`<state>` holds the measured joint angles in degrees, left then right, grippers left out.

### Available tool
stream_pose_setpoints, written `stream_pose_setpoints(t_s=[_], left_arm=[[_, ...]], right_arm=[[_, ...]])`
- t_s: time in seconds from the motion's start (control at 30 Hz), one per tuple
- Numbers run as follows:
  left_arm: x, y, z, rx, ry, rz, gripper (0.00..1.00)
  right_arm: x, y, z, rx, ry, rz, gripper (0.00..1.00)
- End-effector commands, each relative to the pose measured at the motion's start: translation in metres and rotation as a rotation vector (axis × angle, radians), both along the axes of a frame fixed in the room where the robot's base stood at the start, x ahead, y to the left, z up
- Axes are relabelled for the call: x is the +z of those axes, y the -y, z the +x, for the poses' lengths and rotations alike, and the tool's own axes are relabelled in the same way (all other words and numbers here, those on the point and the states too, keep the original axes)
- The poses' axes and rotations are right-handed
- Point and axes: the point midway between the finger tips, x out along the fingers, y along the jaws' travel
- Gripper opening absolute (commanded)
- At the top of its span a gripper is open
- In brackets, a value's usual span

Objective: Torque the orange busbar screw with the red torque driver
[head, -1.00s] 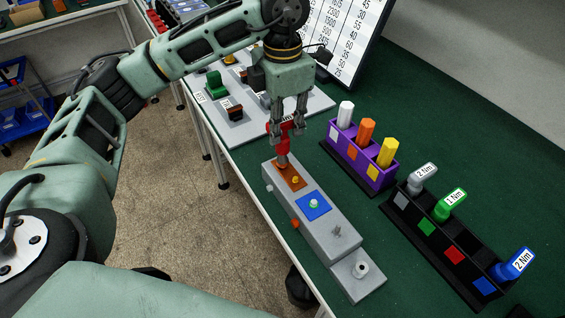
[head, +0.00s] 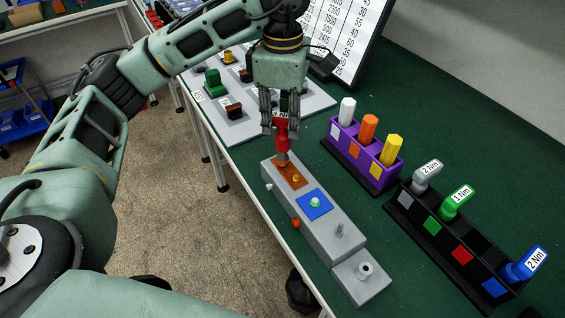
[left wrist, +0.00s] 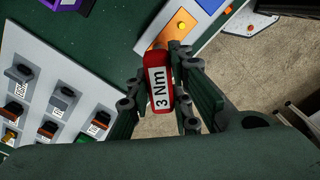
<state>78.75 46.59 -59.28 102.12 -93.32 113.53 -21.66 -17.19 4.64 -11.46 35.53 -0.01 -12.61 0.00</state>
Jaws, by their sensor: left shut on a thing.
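My left gripper (head: 281,118) is shut on the red torque driver (head: 282,141), which points down over the grey block (head: 322,225). In the left wrist view the driver (left wrist: 158,85) shows a "3 Nm" label between the fingers. The driver's tip is at or just above the far end of the orange busbar plate (head: 290,172); whether it touches cannot be told. An orange screw (head: 295,178) shows on the plate, beside the tip. It also shows in the left wrist view (left wrist: 182,26). My right gripper is not in view.
A black rack (head: 432,238) holds grey, green and blue drivers; its red-marked slot is empty. A purple rack (head: 350,165) holds white, orange and yellow pieces. A blue plate (head: 314,204) lies nearer on the block. A grey component board (head: 232,115) stands behind.

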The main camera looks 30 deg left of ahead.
Motion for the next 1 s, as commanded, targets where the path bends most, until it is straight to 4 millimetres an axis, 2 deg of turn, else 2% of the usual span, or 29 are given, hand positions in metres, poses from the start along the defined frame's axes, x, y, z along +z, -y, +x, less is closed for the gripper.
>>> stream_pose_setpoints(t_s=[0.37, 0.63, 1.0], left_arm=[[0.001, 0.000, 0.000, -0.046, 0.000, -0.001, 0.00], [-0.001, 0.000, 0.000, -0.332, 0.001, -0.001, 0.00], [0.001, 0.000, 0.000, -0.207, 0.001, 0.000, 0.00]], right_arm=[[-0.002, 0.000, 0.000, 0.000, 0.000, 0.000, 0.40], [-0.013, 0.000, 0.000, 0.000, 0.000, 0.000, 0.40], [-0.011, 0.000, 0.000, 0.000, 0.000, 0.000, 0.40]])
